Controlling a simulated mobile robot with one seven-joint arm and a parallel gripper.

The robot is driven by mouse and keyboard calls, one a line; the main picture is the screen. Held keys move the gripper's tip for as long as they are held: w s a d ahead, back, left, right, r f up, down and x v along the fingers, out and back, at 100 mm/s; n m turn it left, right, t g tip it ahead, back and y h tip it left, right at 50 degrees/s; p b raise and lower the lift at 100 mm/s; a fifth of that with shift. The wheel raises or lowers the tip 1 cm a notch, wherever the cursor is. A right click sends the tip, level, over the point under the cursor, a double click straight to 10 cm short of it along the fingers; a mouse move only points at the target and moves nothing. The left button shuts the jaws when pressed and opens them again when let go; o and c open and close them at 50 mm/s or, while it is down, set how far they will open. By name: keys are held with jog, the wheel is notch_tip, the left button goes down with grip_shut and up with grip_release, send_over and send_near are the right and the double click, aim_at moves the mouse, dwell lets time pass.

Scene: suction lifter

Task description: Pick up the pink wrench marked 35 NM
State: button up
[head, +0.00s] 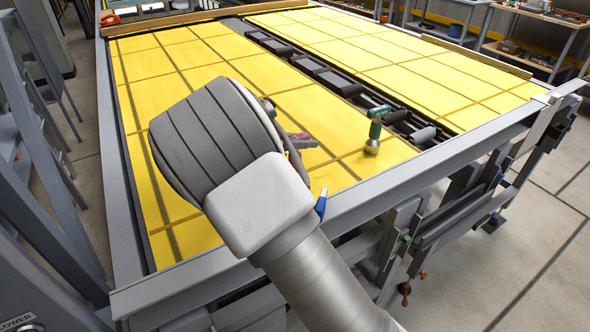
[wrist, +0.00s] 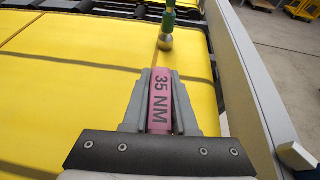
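The pink wrench (wrist: 160,100) marked 35 NM lies between the two grey fingers of my gripper (wrist: 160,98) in the wrist view. The fingers sit close against both its sides, and the gripper looks shut on it. Its dark lettering faces the wrist camera. In the head view a small part of the pink wrench (head: 300,137) shows beside my arm, over the yellow surface. My arm hides the rest of it and most of the gripper there. I cannot tell whether the wrench touches the surface.
A green-handled tool with a round brass-coloured end (head: 372,146) stands on the yellow table (head: 190,57), also seen ahead of the fingers in the wrist view (wrist: 166,40). A grey frame rail (head: 440,165) borders the table. A blue item (head: 320,204) is at the rail. Dark rollers run mid-table.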

grip_shut()
jog(key=shift+r, duration=0.1)
dwell(1.1)
